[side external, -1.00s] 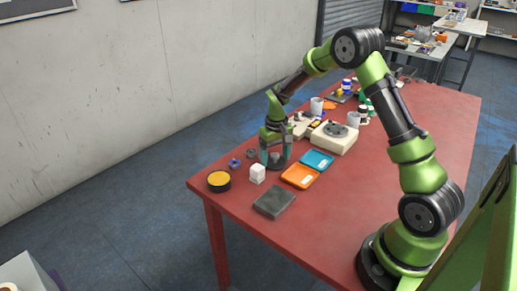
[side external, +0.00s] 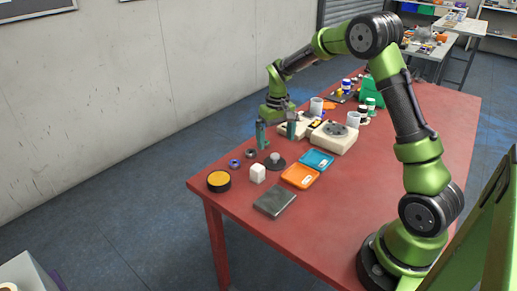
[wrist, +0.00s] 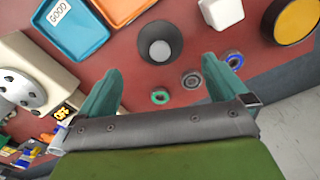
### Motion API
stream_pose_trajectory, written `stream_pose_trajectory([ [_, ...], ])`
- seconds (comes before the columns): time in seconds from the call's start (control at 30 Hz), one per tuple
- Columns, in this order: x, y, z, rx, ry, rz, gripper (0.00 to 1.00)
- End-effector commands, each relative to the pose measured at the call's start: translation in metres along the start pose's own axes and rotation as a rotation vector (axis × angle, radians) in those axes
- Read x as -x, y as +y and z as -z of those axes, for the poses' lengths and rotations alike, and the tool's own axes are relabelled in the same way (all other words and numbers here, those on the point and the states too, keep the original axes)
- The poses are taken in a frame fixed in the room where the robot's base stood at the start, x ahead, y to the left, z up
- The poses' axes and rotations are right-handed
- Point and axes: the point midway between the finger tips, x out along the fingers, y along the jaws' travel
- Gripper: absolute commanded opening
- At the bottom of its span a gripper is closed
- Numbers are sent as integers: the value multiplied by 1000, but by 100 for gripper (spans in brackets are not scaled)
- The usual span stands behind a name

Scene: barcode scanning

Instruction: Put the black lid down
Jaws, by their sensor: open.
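The black lid (side external: 275,163), a dark disc with a grey knob on top, lies on the red table beside the white cube. In the wrist view the lid (wrist: 160,43) shows from above, ahead of the fingertips and apart from them. My gripper (side external: 276,133) is open and empty, raised above the table just behind the lid.
Near the lid are a white cube (side external: 258,173), a black-and-yellow round piece (side external: 219,181), small rings (side external: 251,153), an orange tray (side external: 300,176), a blue tray (side external: 317,160) and a grey plate (side external: 274,202). A beige device (side external: 333,137) stands right.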

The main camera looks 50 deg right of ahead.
Motion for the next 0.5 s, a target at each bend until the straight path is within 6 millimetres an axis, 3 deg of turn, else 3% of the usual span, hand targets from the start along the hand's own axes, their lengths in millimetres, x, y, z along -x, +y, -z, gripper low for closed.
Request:
stream_pose_trajectory([
  [0.1,24,0,0,1,4,0,100],
  [0.37,52,-2,-2,3,8,3,100],
  [0.5,81,-17,-21,8,63,34,100],
])
